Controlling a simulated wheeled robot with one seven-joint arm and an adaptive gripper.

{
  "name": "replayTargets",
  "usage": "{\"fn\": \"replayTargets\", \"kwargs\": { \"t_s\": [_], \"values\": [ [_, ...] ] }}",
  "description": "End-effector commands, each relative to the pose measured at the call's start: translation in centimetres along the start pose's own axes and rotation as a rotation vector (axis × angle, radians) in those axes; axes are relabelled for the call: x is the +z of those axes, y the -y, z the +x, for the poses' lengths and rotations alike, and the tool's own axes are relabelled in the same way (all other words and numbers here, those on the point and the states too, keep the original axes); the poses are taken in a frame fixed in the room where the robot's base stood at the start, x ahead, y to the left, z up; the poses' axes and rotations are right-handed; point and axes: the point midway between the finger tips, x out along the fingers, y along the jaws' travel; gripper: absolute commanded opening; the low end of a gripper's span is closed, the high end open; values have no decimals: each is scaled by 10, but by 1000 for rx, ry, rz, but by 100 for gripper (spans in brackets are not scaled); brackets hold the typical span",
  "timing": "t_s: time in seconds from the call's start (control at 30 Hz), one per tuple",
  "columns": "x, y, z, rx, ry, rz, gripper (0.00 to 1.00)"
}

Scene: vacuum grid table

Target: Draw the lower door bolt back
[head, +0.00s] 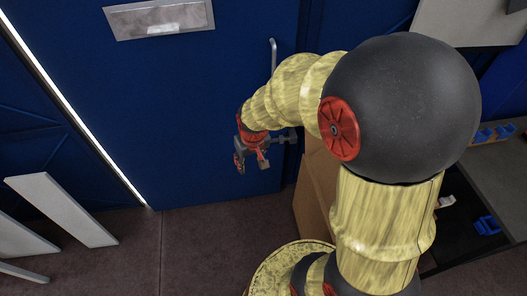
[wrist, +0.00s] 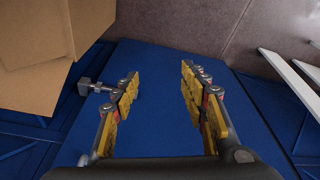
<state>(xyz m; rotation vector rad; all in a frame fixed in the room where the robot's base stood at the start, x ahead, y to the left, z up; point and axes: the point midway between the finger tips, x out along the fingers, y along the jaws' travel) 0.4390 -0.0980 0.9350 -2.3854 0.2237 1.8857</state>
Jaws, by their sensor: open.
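The lower door bolt (head: 286,137) is a small grey metal fitting near the right edge of the blue door (head: 200,100). In the wrist view the bolt (wrist: 92,87) shows at the left edge of the door, with a blocky end and a short rod reaching toward my left finger. My gripper (head: 251,163) is in front of the lower door, just left of the bolt in the head view. In the wrist view my gripper (wrist: 160,82) is open, with only blue door between its fingers. I cannot tell whether the left finger touches the rod.
A brown cardboard box (head: 316,190) stands on the floor below and right of the bolt, and it fills the wrist view's upper left (wrist: 45,50). An upright handle (head: 273,56) is higher on the door. Pale boards (head: 62,208) lie at left. Floor (head: 200,245) before the door is clear.

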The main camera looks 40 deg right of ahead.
Motion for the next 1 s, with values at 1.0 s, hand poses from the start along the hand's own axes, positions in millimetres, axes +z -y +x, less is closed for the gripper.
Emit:
{"fn": "replayTargets", "kwargs": {
  "t_s": [1.0],
  "values": [
    [-57,-128,421,229,-649,-67,44]
  ]
}}
